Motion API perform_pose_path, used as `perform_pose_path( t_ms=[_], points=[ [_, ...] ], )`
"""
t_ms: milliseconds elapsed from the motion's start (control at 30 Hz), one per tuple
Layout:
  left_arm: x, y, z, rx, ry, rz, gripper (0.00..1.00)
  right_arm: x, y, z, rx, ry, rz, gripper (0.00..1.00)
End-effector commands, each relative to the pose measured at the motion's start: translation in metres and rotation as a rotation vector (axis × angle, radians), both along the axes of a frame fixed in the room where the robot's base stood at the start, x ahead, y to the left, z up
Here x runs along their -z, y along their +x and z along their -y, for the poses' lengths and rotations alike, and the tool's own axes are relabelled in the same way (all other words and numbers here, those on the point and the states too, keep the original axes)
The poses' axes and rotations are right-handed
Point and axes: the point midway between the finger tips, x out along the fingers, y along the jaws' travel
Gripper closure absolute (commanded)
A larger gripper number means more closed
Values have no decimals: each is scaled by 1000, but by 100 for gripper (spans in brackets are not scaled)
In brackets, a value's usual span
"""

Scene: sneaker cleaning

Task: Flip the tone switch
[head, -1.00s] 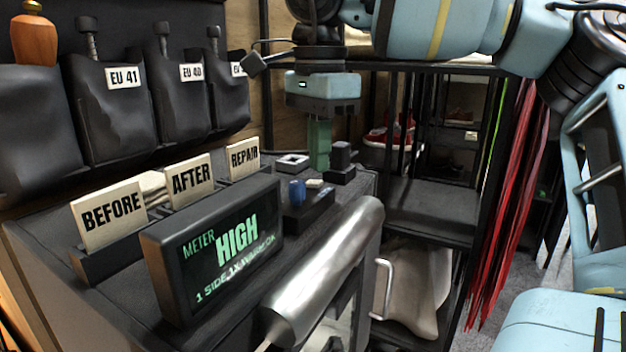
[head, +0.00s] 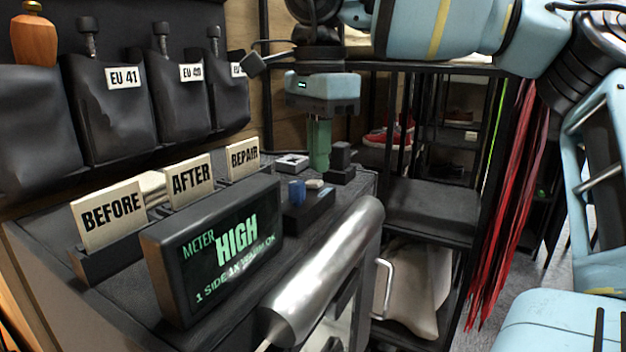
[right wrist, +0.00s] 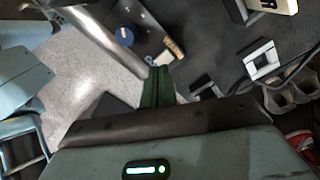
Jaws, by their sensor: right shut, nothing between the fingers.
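A dark control box (head: 306,212) sits on the bench's right part, behind the meter display. It carries a blue knob (head: 297,190) and a small cream piece (head: 314,184), which looks like a switch; its position is too small to read. In the right wrist view the blue knob (right wrist: 124,36) and the cream piece (right wrist: 173,48) lie just beyond the fingertips. My right gripper (head: 319,166) points down with its green fingers shut and empty, above and behind the box. The fingers (right wrist: 158,72) look apart from the cream piece. My left gripper is not in view.
The meter display (head: 215,250) reads HIGH. A white square frame (head: 292,161) and a black block (head: 342,158) flank my fingers. A metal cylinder (head: 325,270) runs along the front edge.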

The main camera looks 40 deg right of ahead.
Motion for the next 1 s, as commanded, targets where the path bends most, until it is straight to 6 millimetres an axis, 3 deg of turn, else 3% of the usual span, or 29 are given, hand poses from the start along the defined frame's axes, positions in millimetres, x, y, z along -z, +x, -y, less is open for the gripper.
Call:
perform_pose_path(
  t_ms=[1000],
  points=[
    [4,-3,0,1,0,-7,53,8,0,0,0,0,-1,100]
  ],
)
